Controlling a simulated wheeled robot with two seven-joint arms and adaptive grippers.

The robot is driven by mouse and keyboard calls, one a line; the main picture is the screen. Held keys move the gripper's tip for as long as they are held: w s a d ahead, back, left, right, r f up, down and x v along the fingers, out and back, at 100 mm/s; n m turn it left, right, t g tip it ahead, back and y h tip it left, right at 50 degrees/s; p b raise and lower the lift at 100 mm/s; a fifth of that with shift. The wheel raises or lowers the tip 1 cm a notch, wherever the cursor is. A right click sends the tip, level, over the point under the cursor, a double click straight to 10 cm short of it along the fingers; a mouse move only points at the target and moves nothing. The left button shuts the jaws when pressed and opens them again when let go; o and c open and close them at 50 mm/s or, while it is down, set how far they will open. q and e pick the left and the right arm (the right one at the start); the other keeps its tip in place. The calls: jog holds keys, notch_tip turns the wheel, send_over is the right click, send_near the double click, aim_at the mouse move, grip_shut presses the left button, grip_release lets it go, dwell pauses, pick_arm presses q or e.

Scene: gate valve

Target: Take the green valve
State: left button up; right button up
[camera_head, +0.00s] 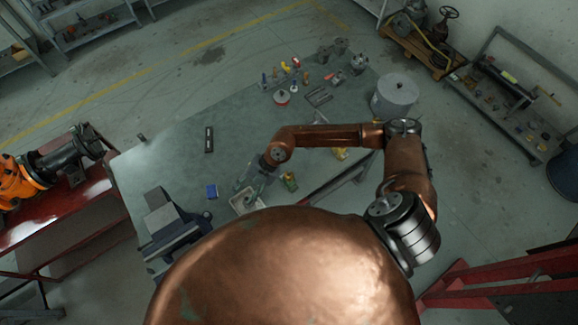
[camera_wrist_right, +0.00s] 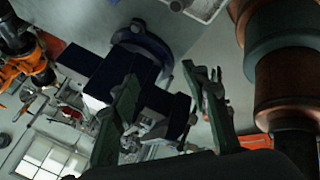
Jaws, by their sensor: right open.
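My right gripper (camera_head: 252,183) is at the end of the copper arm, close above a small pale tray (camera_head: 238,205). In the right wrist view, the two greenish fingers of the right gripper (camera_wrist_right: 162,80) are spread apart with nothing clearly held between them. A greenish shape at the tray blends with the fingers, so I cannot tell whether it is a separate part. My left gripper is not in view.
A dark blue vise (camera_head: 172,222) stands at the bench's near left; it also shows behind the fingers in the wrist view (camera_wrist_right: 145,70). A blue box (camera_head: 212,191) lies near the tray. A grey cylinder (camera_head: 395,96) stands far right. The bench's left-middle is mostly clear.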

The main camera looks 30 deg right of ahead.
jog(key=w+d+f+h, duration=0.2)
jog(key=d+f+h, duration=0.2)
jog(key=d, duration=0.8)
jog(key=m+h, duration=0.1)
jog(key=h, duration=0.2)
send_over(289, 172)
jog(key=shift+s+f+g, duration=0.1)
jog(key=shift+f+g, duration=0.2)
jog(key=shift+f, duration=0.2)
jog(key=shift+a+f+b, duration=0.1)
jog(key=shift+f+b, duration=2.35)
jog(key=shift+f, duration=1)
grip_shut()
